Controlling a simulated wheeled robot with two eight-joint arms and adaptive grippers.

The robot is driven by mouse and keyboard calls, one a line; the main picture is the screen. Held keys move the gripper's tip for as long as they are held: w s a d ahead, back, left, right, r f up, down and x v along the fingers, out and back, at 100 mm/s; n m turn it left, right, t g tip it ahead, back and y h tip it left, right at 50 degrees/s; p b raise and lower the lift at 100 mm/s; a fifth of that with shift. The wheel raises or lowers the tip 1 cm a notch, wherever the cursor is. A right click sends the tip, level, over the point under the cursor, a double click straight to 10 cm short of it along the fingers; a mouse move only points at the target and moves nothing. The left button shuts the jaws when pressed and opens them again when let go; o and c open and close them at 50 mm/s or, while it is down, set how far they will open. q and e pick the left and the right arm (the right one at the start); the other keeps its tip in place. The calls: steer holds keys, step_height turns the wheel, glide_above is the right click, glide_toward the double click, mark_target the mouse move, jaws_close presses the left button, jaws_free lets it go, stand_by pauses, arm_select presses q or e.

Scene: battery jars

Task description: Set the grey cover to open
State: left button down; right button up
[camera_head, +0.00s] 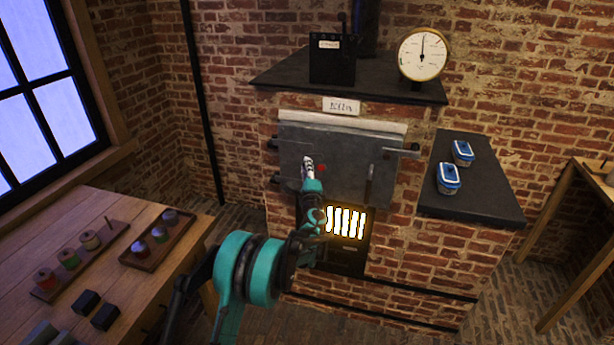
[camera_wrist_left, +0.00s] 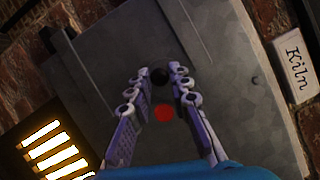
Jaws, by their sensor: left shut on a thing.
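The kiln's large grey metal door (camera_head: 345,150) stands upright and looks closed in the head view; it fills much of the left wrist view (camera_wrist_left: 225,50). I cannot clearly make out a separate grey cover on it. A small dark round knob (camera_wrist_left: 160,75) sits on the door, with a red round spot (camera_wrist_left: 163,112) beside it; the spot also shows in the head view (camera_head: 321,168). My left gripper (camera_head: 307,160) is at the door, its fingertips (camera_wrist_left: 168,75) shut on the dark knob. The fingers partly hide this part in the head view. My right gripper is not in view.
A glowing grate (camera_head: 346,221) lies just below the door, close to my left arm. A handle (camera_head: 371,183) hangs at the door's right. Blue-and-white jars (camera_head: 448,178) stand on the dark right ledge (camera_head: 470,206). A wooden table (camera_head: 105,210) with spools stands at left.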

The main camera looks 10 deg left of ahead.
arm_select(q)
steer(key=shift+a+r+m+t+h+b, duration=0.15)
steer(key=shift+r+m+t, duration=0.2)
steer(key=shift+m, duration=0.55)
steer(key=shift+a+r+m+t+h+b, duration=0.15)
steer(key=shift+r+m+t, duration=0.15)
steer(key=shift+m, duration=0.6)
steer(key=c, duration=1.4)
jaws_free()
steer(key=shift+o, duration=0.2)
steer(key=v, duration=1.2)
steer(key=shift+a, duration=0.1)
